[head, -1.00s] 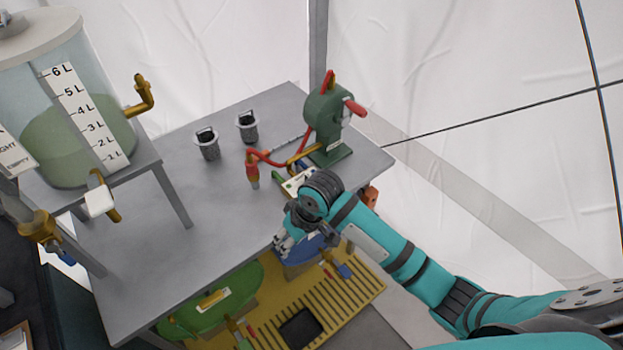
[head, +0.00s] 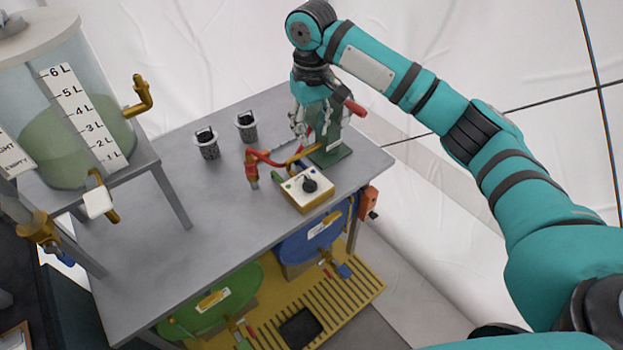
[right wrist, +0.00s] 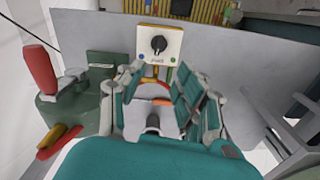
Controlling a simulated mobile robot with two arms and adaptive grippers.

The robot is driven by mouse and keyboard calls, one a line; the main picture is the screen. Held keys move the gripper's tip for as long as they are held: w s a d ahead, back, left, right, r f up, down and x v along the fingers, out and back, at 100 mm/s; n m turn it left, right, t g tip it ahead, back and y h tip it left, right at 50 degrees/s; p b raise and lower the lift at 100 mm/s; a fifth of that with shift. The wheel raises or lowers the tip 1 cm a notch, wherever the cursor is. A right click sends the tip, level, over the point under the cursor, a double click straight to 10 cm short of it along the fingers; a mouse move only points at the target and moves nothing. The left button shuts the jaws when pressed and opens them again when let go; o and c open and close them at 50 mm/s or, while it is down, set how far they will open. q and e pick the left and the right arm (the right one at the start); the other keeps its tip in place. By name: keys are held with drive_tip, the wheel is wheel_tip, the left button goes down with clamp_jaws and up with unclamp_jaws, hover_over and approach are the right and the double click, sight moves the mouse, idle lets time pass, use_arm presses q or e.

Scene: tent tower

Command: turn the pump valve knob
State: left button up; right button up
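A small white-topped box with a black rotary knob (head: 310,186) sits near the front right edge of the grey table. The knob also shows at the top of the right wrist view (right wrist: 158,43), with a small label below it too blurred to read. Behind the box stands a green pump (head: 338,138) with a red handle (head: 355,107). My right gripper (head: 306,135) hangs beside the pump, behind the box and apart from the knob. Its fingers (right wrist: 160,78) are spread with nothing held. My left gripper is out of view.
Red and yellow hoses (head: 265,158) run between pump and box. Two grey canisters (head: 206,146) stand to the left. A clear tank (head: 40,120) with a level scale is at the far left. Blue (head: 305,238) and green (head: 215,300) drums are below the table.

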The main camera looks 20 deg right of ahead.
sight(311, 182)
wheel_tip(311, 182, down, 17)
drive_tip(key=shift+f+p, duration=0.1)
drive_tip(key=shift+p, duration=0.2)
clamp_jaws()
idle(0.3)
